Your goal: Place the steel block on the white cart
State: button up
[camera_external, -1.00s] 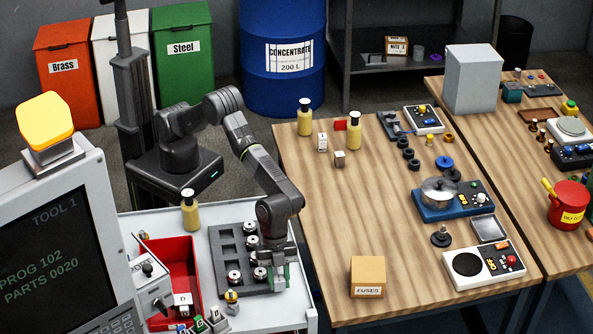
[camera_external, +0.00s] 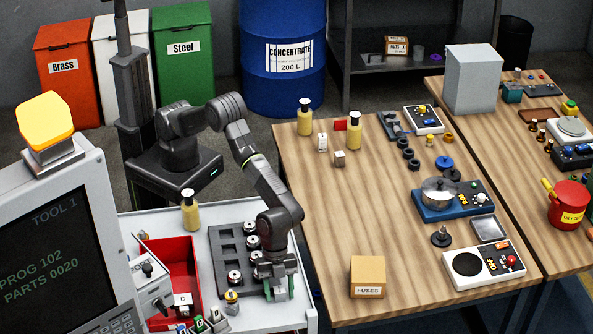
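A small grey cube (camera_external: 339,159) stands on the wooden table, near its left back; it looks like the steel block, though its material is hard to tell. The white cart (camera_external: 238,318) is at the lower middle. My gripper (camera_external: 279,291) points down low over the cart's right part, beside the dark tray and well away from the cube. Its two green-padded fingers are apart, and I see nothing clearly held between them. The arm hides part of the tray and cart.
The cart carries a dark tray (camera_external: 228,254) with several round metal parts, a red bin (camera_external: 184,256), a yellow bottle (camera_external: 190,211) and small bottles. On the wooden table, two yellow bottles, a white box and a FUSES carton (camera_external: 368,277) stand near the left side. The table's middle is clear.

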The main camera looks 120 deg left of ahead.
jog(key=b+v, duration=0.2)
jog(key=v, duration=1)
jog(key=shift+r, duration=0.2)
